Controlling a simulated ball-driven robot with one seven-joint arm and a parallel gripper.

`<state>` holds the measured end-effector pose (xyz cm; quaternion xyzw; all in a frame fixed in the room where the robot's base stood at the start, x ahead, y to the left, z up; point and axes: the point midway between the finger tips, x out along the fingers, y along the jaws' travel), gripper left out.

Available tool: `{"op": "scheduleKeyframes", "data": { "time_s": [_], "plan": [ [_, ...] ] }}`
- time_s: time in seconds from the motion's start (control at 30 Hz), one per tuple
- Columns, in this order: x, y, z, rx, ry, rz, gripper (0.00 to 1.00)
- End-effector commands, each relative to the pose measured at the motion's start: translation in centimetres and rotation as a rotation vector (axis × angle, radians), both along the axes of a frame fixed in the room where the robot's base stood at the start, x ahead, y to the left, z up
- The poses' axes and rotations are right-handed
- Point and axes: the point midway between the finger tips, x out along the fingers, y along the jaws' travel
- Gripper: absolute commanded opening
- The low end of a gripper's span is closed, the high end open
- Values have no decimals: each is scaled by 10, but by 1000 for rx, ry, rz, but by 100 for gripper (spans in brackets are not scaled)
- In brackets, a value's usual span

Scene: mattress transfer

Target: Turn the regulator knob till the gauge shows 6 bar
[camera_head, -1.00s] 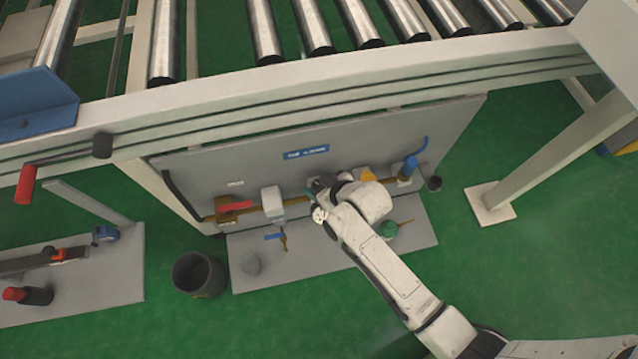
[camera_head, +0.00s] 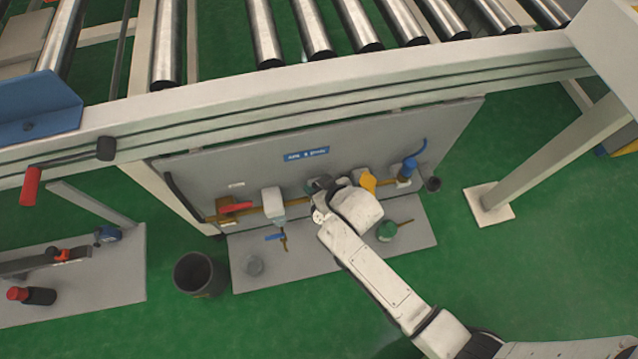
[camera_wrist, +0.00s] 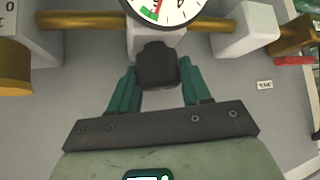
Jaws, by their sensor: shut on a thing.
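In the wrist view the dark regulator knob (camera_wrist: 157,66) sits between the green fingers of my gripper (camera_wrist: 158,78), which is shut on it. The knob is mounted on a pale block on the brass pipe. Just above it is the white-faced gauge (camera_wrist: 172,10) with black marks and a green and red section. The top of its dial is cut off, so I cannot tell its reading. In the head view my arm reaches to the middle of the grey panel (camera_head: 225,165), and my wrist hides the knob.
A brass pipe (camera_wrist: 95,20) runs along the panel. A red-handled valve (camera_head: 235,207) and white block (camera_head: 272,199) are left of my wrist; a yellow part (camera_head: 368,181) and blue handle (camera_head: 410,164) are right. The conveyor rail (camera_head: 330,85) spans above. A dark bin (camera_head: 200,274) stands left.

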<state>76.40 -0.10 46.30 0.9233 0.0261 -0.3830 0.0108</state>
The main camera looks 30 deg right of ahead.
Motion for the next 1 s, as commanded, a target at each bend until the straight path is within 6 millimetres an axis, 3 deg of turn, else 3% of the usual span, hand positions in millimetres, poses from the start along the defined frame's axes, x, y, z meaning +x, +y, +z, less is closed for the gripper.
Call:
{"op": "scheduleKeyframes", "data": {
  "time_s": [0.3,0.33,0.4,0.73,1.0],
  "plan": [
    [0,0,0,0,-2,-8,17],
    [0,0,0,-1,-2,-8,49],
    [0,0,0,-1,-2,-8,55],
    [-4,0,4,0,0,-7,55],
    [-37,-2,39,0,0,-7,55]
  ]
}}
